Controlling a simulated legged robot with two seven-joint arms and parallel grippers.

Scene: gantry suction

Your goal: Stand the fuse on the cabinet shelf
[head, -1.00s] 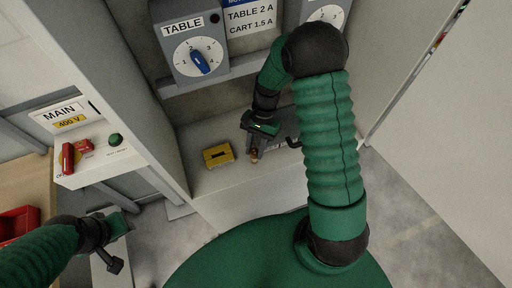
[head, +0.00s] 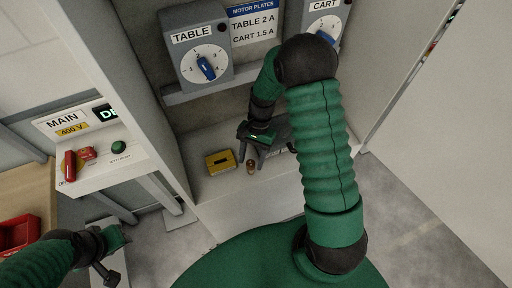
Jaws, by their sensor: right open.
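The fuse (head: 250,167), a small copper-brown cylinder, stands on the pale cabinet shelf (head: 214,192), seemingly upright. My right gripper (head: 252,158) is open just behind it, with one finger on each side and the fuse near the fingertips. I cannot tell whether a finger still touches it. My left gripper (head: 116,240) hangs at the lower left, away from the shelf; its fingers do not show clearly.
A yellow block with a dark slot (head: 219,161) lies on the shelf left of the fuse. Above are the TABLE dial box (head: 198,50) and CART dial box (head: 322,28). The MAIN panel (head: 92,150) juts out at left, above a red bin (head: 18,232).

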